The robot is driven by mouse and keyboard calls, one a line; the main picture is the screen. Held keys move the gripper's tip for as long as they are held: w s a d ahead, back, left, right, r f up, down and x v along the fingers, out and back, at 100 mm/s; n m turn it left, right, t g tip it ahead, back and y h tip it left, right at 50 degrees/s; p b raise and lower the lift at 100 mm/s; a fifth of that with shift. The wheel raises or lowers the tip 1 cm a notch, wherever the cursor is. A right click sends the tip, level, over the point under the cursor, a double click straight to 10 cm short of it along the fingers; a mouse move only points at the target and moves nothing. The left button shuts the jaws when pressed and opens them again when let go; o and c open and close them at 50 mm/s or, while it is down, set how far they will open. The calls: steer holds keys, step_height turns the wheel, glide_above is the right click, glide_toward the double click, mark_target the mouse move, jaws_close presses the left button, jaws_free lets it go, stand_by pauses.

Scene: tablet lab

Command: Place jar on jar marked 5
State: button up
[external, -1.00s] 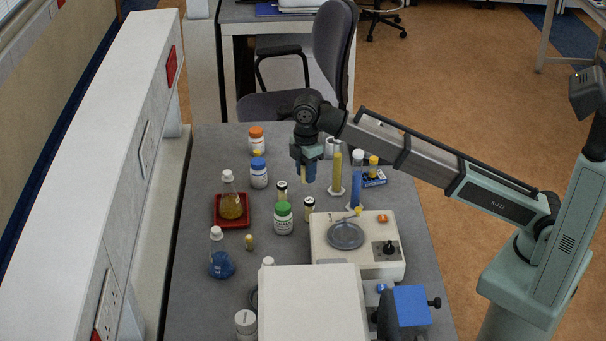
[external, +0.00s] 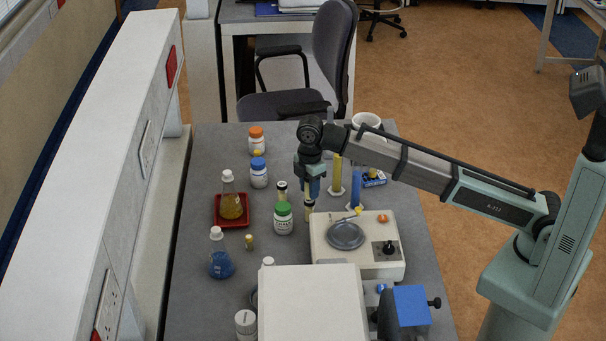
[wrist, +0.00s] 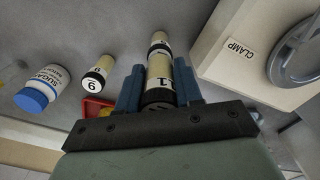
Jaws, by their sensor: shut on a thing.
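My gripper (external: 311,185) is shut on a small yellowish jar (wrist: 160,82) with a dark cap end and a label that seems to read 11. Its blue fingers sit on both sides of it in the wrist view (wrist: 159,90). A similar jar (external: 309,215) stands on the bench directly below; its top end shows past the held jar in the wrist view (wrist: 158,45). Its number is not readable, and I cannot tell whether the two touch. Another such jar (external: 282,188), marked 9 or 6 in the wrist view (wrist: 97,72), stands to the left.
A green-capped bottle (external: 283,218) and a blue-capped bottle (external: 258,173) stand left of my gripper. A cream device with a round plate (external: 346,236) is close at the right front. Yellow (external: 337,178) and blue (external: 356,188) cylinders stand close on the right.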

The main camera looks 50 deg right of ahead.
steer(key=shift+f, duration=0.5)
steer(key=o, duration=1)
steer(key=shift+f, duration=0.1)
steer(key=shift+o, duration=0.2)
step_height(320, 180, up, 12)
steer(key=shift+r, duration=0.15)
